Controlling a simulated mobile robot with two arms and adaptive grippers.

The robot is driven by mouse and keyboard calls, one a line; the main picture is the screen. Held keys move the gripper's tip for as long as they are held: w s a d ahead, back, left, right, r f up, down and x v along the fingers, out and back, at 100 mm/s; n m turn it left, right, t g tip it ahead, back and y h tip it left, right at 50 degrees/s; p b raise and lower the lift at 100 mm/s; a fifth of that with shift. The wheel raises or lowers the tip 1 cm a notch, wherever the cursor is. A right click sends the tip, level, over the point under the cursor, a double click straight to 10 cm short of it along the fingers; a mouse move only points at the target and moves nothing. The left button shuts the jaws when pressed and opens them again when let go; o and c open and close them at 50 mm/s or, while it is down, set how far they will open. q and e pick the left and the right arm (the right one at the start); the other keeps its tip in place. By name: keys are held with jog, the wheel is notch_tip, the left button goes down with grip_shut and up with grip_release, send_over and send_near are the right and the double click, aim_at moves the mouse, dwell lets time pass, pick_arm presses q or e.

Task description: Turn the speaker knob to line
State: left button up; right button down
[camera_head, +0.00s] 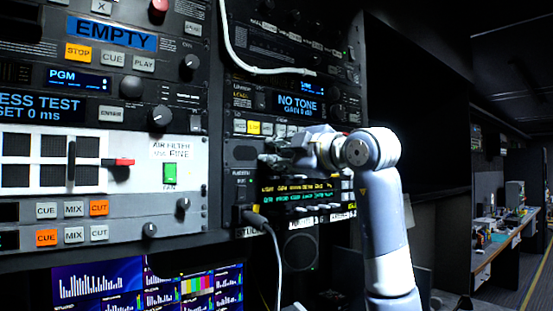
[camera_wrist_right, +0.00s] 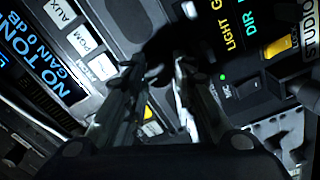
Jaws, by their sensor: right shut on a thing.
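My right gripper (camera_head: 272,158) reaches in from the right to the dark panel below the "NO TONE" display. In the right wrist view my right gripper (camera_wrist_right: 160,72) has its two fingers on either side of a dark knob, the speaker knob (camera_wrist_right: 160,62), and is shut on it. The knob is mostly in shadow, so its pointer cannot be read. In the head view the gripper hides the knob. White labels, "PGM" (camera_wrist_right: 82,39) and "AUX" (camera_wrist_right: 60,11) among them, lie beside it in the wrist view. My left gripper is not in view.
The NO TONE display (camera_head: 298,104) is just above the gripper, and a green-and-yellow text display (camera_head: 300,192) is just below. A plugged cable (camera_head: 272,240) hangs nearby, and a white cable (camera_head: 235,55) loops above. A red-handled fader (camera_head: 122,162) sticks out at left.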

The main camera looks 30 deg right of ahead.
jog(key=m+b, duration=0.1)
jog(key=m, duration=0.4)
jog(key=shift+f+m, duration=0.1)
jog(key=shift+m, duration=0.2)
jog(key=m, duration=0.4)
jog(key=shift+w+m+b, duration=0.1)
jog(key=shift+m+b, duration=0.25)
jog(key=shift+m, duration=0.05)
jog(key=shift+f, duration=0.1)
jog(key=c, duration=1.4)
grip_release()
jog(key=shift+d, duration=0.1)
jog(key=shift+o, duration=0.3)
jog(key=shift+s+r, duration=0.2)
